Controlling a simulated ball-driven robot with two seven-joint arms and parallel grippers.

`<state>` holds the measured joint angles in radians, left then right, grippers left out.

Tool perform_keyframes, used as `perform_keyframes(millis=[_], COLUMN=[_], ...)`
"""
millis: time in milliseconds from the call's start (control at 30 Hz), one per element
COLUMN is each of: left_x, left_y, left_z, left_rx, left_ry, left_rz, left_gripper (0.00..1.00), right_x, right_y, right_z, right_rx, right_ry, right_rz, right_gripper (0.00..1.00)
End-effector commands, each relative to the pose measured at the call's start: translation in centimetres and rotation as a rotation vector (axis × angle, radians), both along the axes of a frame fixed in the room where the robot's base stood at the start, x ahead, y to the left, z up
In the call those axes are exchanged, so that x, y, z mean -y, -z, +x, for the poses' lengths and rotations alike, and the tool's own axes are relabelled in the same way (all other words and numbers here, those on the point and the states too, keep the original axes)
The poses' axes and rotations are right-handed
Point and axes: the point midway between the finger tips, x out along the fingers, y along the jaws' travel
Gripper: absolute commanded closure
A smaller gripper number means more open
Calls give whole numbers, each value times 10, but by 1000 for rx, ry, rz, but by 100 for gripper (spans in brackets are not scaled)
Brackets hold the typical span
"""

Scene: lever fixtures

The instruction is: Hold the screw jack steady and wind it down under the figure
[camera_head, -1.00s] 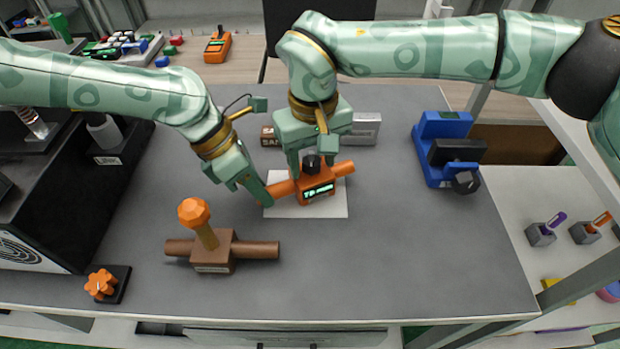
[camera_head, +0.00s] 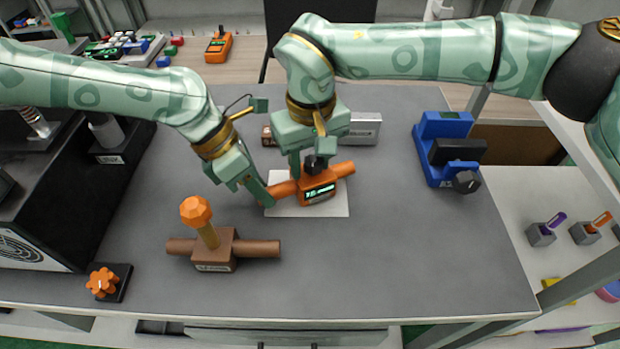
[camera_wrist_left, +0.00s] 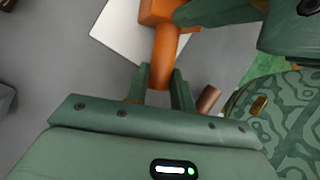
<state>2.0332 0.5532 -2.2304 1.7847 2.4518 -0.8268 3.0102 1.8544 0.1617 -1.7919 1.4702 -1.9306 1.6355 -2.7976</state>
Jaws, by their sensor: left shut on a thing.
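The screw jack is an orange block (camera_head: 319,190) with a lit green display, a black knob on top (camera_head: 315,164) and orange bars out to both sides. It stands on a white sheet (camera_head: 335,208). The display figure is too small to read surely. My left gripper (camera_head: 270,194) is shut on the jack's left bar; in the left wrist view the orange bar (camera_wrist_left: 164,55) runs between its fingers (camera_wrist_left: 162,88). My right gripper (camera_head: 311,158) points down at the black knob, with its fingers beside it. Whether they grip the knob is unclear.
A brown block with an orange-topped lever (camera_head: 218,250) stands in front, left of the jack. A blue fixture (camera_head: 440,135) stands at the right and an orange knob on a black base (camera_head: 104,283) at front left. A grey box (camera_head: 364,128) is behind. The front right is clear.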

Motion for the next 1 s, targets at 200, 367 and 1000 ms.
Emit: perform_keyframes(millis=[200, 367, 1000], left_x=[-3, -3, -2], left_y=[3, 3, 2], left_z=[0, 0, 1], left_rx=[-2, -2, -1], left_ry=[4, 2, -2], left_rz=[7, 7, 5], left_gripper=[100, 100, 100], right_x=[8, 6, 5], right_y=[-4, -26, -45], right_z=[2, 2, 1], right_rx=[-5, -3, -5], right_ry=[11, 10, 90], right_rz=[-19, -16, -12], right_gripper=[51, 51, 51])
